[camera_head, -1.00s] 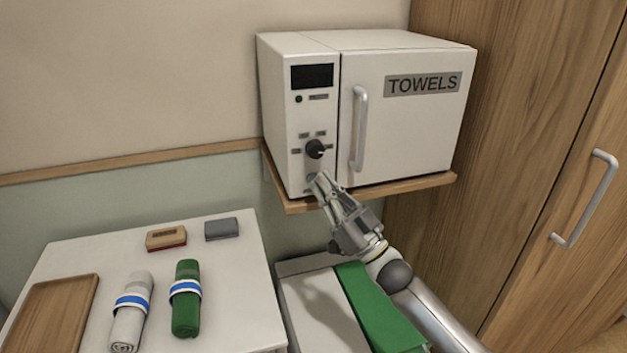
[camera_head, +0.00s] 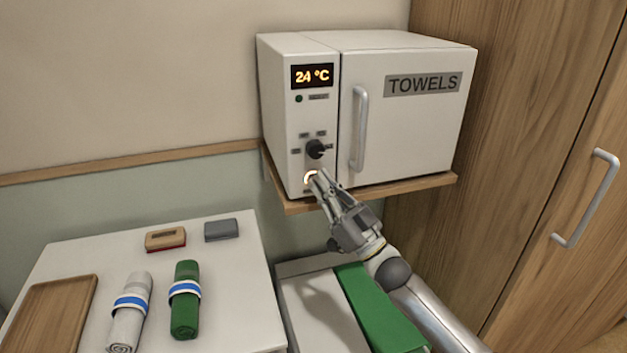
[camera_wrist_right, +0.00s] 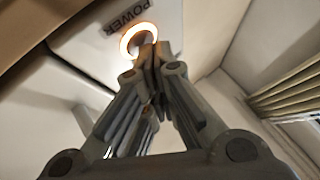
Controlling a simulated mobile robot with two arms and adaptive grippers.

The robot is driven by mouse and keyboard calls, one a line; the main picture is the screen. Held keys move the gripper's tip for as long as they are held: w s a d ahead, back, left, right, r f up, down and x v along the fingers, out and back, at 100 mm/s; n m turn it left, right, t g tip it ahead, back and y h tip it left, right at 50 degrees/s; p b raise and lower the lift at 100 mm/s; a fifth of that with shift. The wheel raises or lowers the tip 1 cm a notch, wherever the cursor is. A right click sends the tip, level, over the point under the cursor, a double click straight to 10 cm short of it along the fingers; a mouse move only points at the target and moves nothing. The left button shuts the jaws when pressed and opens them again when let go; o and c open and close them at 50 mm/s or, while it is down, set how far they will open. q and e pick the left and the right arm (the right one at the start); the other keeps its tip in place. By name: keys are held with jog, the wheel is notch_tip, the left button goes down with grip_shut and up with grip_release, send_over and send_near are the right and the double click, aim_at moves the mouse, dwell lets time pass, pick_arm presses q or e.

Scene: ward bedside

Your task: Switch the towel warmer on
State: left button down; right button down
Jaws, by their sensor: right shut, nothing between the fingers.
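The white towel warmer (camera_head: 400,120) stands on a wooden wall shelf, its door shut. Its display (camera_head: 312,76) is lit and reads 24 °C. Below the black knob (camera_head: 315,149), the round power button (camera_head: 310,177) has a glowing ring. In the right wrist view the glowing ring (camera_wrist_right: 126,37) shows beside the label POWER. My right gripper (camera_head: 318,179) is shut and empty, its fingertips at the button and covering part of it. I cannot tell whether they touch it. My left gripper is not in view.
A wooden cabinet (camera_head: 520,120) with a handle stands at the right.

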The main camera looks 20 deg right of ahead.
jog(key=shift+s, duration=0.55)
jog(key=s+p, duration=0.3)
jog(key=s, duration=0.3)
jog(key=shift+d, duration=0.15)
dwell(1.4)
